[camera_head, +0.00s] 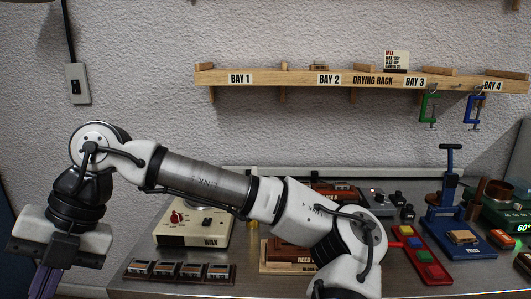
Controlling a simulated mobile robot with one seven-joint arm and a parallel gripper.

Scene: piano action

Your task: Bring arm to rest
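My arm reaches across the picture from the bottom centre-right, over the workbench (215,284), to the far left. My gripper (47,278) hangs at the lower left, pointing down, left of the bench's end. The white hand shows, with dark and purple parts below it. The lower part runs near the picture's bottom edge, so I cannot tell whether the fingers are open or shut, or whether they hold anything.
A WAX unit (195,228), a row of small blocks in a holder (180,271), a red tray (425,262) with coloured blocks and a blue press (450,205) stand on the bench. A drying rack (300,77) and clamps (428,107) are on the wall.

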